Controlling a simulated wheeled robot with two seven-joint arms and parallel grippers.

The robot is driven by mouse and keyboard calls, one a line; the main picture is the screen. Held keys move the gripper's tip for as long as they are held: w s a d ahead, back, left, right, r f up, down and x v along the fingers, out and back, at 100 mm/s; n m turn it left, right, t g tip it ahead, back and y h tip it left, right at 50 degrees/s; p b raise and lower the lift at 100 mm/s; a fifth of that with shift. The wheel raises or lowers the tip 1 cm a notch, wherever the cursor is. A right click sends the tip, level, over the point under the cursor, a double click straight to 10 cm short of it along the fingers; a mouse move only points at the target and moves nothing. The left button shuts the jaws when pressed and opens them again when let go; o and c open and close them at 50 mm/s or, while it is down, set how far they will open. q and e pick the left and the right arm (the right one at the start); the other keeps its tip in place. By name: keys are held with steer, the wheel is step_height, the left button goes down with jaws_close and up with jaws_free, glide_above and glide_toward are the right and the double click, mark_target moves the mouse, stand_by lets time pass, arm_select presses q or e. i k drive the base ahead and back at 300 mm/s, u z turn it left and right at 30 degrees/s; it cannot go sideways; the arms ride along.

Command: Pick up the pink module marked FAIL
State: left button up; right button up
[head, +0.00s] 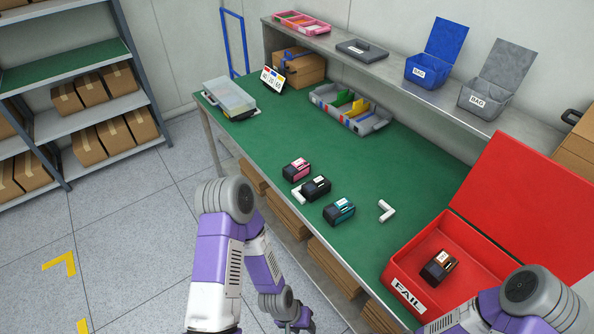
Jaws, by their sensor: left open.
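The pink module (297,169), dark-bodied with a pink top and a small white label, stands on the green table (390,165) near its front edge. The label is too small to read. Beside it are a black module (316,188) and a teal module (339,212). The word FAIL shows on the red box (388,270) at the right, which holds a dark module with an orange-brown top (438,267). My left gripper (299,323) is low at the bottom edge, in front of and below the tabletop, open and away from the modules. My right gripper is out of view.
A raised shelf (400,82) carries blue (427,68) and grey (488,98) bins. Boxes lie below the table's front edge.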

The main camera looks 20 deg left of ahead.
mark_target(296, 170)
steer(key=u, duration=0.35)
steer(key=k, duration=0.4)
steer(key=u, duration=1.55)
steer(key=i, duration=1.4)
steer(key=z, duration=0.65)
